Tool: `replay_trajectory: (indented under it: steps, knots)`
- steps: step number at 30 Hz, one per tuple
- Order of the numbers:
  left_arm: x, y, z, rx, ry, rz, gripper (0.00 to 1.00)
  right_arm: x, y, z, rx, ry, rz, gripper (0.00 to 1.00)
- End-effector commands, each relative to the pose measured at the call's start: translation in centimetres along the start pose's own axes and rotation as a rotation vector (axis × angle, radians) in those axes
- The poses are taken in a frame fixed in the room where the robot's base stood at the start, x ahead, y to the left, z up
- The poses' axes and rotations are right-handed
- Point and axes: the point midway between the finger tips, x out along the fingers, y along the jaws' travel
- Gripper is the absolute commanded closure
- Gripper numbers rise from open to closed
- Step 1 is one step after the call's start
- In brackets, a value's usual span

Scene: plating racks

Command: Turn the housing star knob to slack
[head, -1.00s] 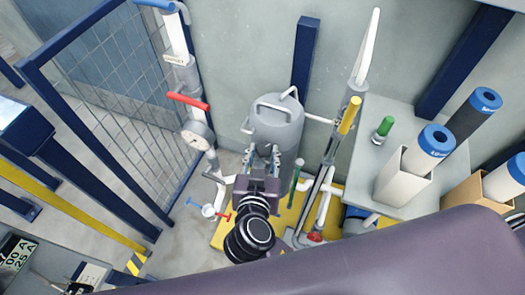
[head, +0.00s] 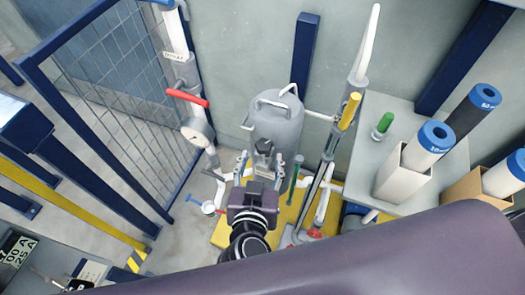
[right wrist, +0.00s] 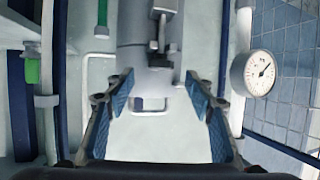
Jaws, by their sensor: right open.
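The grey filter housing (head: 277,128) stands upright against the wall, with wire handles on its lid. It also shows in the right wrist view (right wrist: 132,30), upside down. A small grey clamp-like fitting (right wrist: 160,45) sits on the housing's front near its lid; I cannot make out a clear star shape on it. My right gripper (head: 270,162) is in front of the housing, with its fingers spread and nothing between the pads. In the right wrist view the open blue-padded fingers (right wrist: 162,90) point at the lid end, on either side of the handle. My left gripper is not in view.
A pressure gauge (head: 197,135) and a red-handled valve (head: 187,97) are on the pipe at left. A yellow-handled valve (head: 349,112) and a green handle (head: 294,178) are at right. A bench (head: 360,165) holds cartridges. A mesh fence (head: 105,90) stands left.

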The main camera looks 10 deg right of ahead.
Motion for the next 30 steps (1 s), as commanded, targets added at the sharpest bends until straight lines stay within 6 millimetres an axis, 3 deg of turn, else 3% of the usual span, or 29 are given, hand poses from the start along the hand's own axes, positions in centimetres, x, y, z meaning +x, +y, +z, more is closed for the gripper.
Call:
replay_trajectory:
  steps: [7, 25, 28, 30]
  knots:
    - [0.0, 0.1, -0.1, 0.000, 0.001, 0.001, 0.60, -2.6, 0.0, 0.0, 0.000, 0.000, 0.001, 0.51]
    - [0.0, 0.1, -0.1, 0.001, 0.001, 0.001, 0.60, -2.7, -0.1, 0.2, -0.007, -0.002, -0.001, 0.51]
    - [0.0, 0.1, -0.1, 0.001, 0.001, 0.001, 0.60, -1.9, -0.8, 2.0, -0.059, -0.027, -0.021, 0.51]
    - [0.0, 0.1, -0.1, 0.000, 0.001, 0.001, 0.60, -0.9, -1.6, 4.8, -0.134, -0.066, -0.051, 0.51]
